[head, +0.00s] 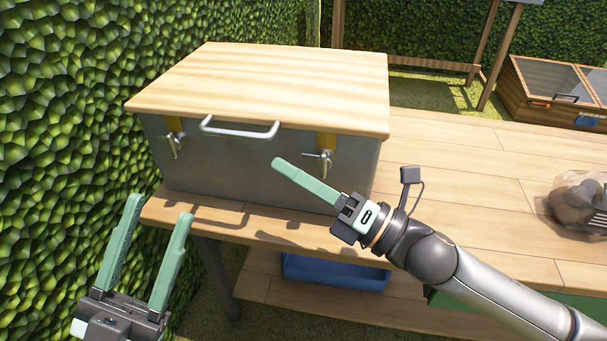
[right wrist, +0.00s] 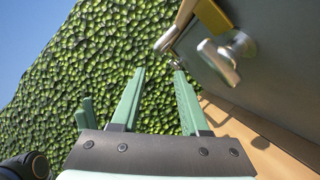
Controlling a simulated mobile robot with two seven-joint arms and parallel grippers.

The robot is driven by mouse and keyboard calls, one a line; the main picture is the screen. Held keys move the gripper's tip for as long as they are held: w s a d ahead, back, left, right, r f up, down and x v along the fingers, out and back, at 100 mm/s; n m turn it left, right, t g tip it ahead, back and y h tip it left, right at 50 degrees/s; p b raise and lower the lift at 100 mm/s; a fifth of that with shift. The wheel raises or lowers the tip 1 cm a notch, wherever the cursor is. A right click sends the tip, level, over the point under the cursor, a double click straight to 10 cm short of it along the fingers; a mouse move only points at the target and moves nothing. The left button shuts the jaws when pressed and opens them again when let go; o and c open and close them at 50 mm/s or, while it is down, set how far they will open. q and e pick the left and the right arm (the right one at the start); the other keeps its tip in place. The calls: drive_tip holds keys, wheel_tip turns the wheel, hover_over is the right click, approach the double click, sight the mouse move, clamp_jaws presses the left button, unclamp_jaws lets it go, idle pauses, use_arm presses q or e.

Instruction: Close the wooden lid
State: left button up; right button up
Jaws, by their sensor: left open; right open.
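The wooden lid (head: 270,85) lies flat on top of a grey metal box (head: 240,165) on the table and looks down over it. My right gripper (head: 280,165) is in front of the box, just below the handle and left of the right latch. In the right wrist view it is open and empty (right wrist: 158,75), beside a latch (right wrist: 225,55). My left gripper (head: 160,210) is open and empty, low in front of the table's left end.
The wooden table (head: 460,165) is clear right of the box up to a bag of round brown things (head: 577,200). A blue crate (head: 335,272) sits on the lower shelf. A green hedge (head: 70,90) stands close on the left. A wooden cold frame (head: 555,95) is behind right.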

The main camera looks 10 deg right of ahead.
drive_tip(key=shift+v, duration=0.85)
